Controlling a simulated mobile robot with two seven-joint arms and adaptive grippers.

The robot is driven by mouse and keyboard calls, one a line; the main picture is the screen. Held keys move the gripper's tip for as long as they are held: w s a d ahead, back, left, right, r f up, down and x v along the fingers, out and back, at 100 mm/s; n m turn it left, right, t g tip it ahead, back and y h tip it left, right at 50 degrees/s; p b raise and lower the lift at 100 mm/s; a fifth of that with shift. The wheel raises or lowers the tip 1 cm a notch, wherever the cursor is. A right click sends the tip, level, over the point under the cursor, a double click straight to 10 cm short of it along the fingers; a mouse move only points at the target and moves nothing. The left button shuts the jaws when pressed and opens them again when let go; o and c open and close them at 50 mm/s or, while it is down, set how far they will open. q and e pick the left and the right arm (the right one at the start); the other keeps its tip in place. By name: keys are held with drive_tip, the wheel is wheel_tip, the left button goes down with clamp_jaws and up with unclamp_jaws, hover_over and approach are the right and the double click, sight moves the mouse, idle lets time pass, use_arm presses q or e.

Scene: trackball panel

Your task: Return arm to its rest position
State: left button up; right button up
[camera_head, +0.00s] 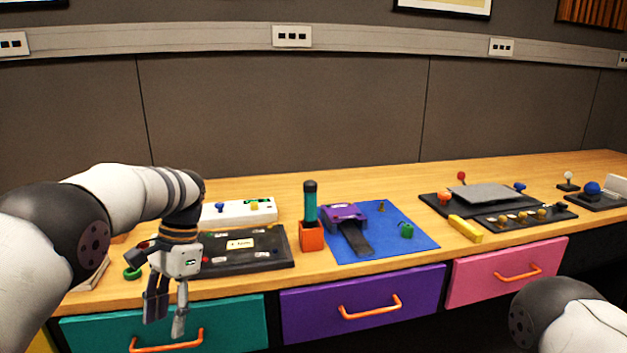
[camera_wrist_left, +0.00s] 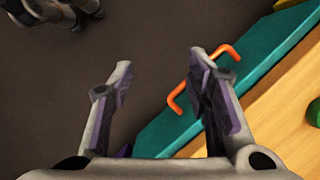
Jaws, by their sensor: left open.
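My left gripper (camera_head: 165,312) hangs pointing down in front of the teal drawer (camera_head: 235,318), at the table's front edge on the left. Its fingers are apart with nothing between them. In the left wrist view the left gripper (camera_wrist_left: 165,85) is also open and empty, with dark floor between the fingers and the teal drawer's orange handle (camera_wrist_left: 190,95) close to the right finger. My right arm shows only as a link at the lower right of the head view; its gripper is out of the picture. The trackball (camera_head: 592,188), a blue ball on a dark base, sits at the far right.
The wooden table (camera_head: 285,187) holds a black panel (camera_head: 245,262), a white box (camera_head: 238,212), an orange holder (camera_head: 311,236), a blue mat (camera_head: 400,238) and a dark switch panel (camera_head: 515,215). Purple (camera_head: 365,305) and pink (camera_head: 510,270) drawers are below.

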use_arm(q)
drive_tip(key=s+f+n+h, duration=0.1)
drive_tip(key=s+f, duration=0.7)
drive_tip(key=f, duration=0.4)
drive_tip(key=s+f+n, duration=0.2)
drive_tip(key=s+f, duration=0.6)
drive_tip(key=f, duration=0.3)
drive_tip(key=s+d+n, duration=0.1)
drive_tip(key=s, duration=1.3)
drive_tip(key=s+d+r+n+t+h, duration=0.1)
drive_tip(key=s+d+n, duration=0.1)
drive_tip(key=s, duration=1.2)
drive_tip(key=shift+n, duration=0.3)
